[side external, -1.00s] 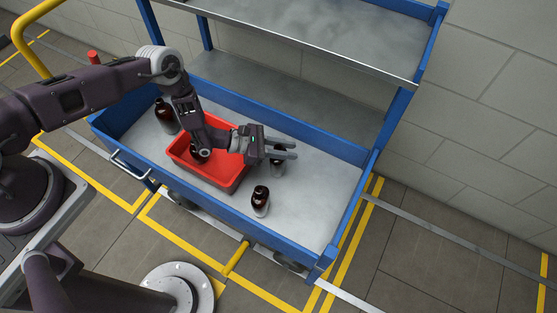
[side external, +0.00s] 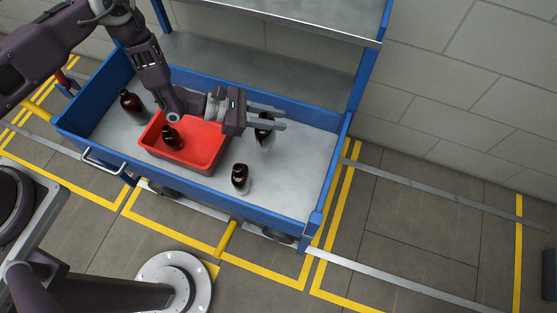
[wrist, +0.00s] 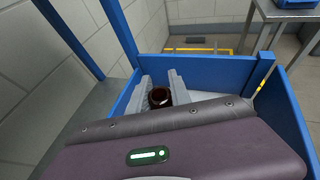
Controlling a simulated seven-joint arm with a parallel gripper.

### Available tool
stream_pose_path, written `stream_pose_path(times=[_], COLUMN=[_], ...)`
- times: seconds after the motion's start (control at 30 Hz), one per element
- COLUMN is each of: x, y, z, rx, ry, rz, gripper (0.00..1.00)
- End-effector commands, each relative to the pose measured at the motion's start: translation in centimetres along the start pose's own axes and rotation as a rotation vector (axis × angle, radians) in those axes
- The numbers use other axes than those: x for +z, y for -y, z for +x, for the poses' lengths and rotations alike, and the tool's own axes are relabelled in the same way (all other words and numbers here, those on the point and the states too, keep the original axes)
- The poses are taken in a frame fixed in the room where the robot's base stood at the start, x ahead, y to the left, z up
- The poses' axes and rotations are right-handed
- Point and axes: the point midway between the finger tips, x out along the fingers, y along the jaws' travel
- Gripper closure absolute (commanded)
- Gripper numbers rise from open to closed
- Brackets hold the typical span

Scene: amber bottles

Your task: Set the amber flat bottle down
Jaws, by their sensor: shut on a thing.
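My gripper (side external: 283,118) reaches out level over the blue cart, its two pale fingers pointing right. It is shut on a dark amber bottle (side external: 265,134), upright between the fingers and partly hidden by them. Its lower part shows below the fingers; I cannot tell whether its base touches the grey deck. In the wrist view my gripper (wrist: 161,80) has the bottle's round dark top (wrist: 160,97) between its fingers. The bottle's flat shape is not clear.
A red bin (side external: 208,168) beside the gripper holds a dark bottle (side external: 171,138). Another bottle (side external: 240,176) stands on the deck nearer the front, and one (side external: 131,104) at the left end. The blue cart rim (side external: 200,193) surrounds the deck. Bare deck (side external: 300,160) lies to the right.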

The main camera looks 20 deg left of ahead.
Motion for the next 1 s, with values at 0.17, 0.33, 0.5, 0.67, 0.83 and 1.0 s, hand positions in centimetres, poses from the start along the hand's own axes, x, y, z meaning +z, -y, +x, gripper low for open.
stream_pose_path(times=[0.17, 0.33, 0.5, 0.67, 0.83, 1.0], x=[1.4, 1.4, -2.2, -4.8, -7.3, -7.4], y=[6.7, 10.5, 10.9, 10.8, 10.8, 10.7], z=[3.3, 4.7, 6.2, 7.3, 8.3, 8.4], rx=[-0.2, -0.308, -0.319, -0.318, -0.318, -0.317], ry=[-0.002, -0.007, -0.009, -0.009, -0.008, -0.008], rz=[0.084, 0.128, 0.133, 0.133, 0.133, 0.133], gripper=[1.0, 1.0, 1.0, 1.0, 1.0, 1.0])
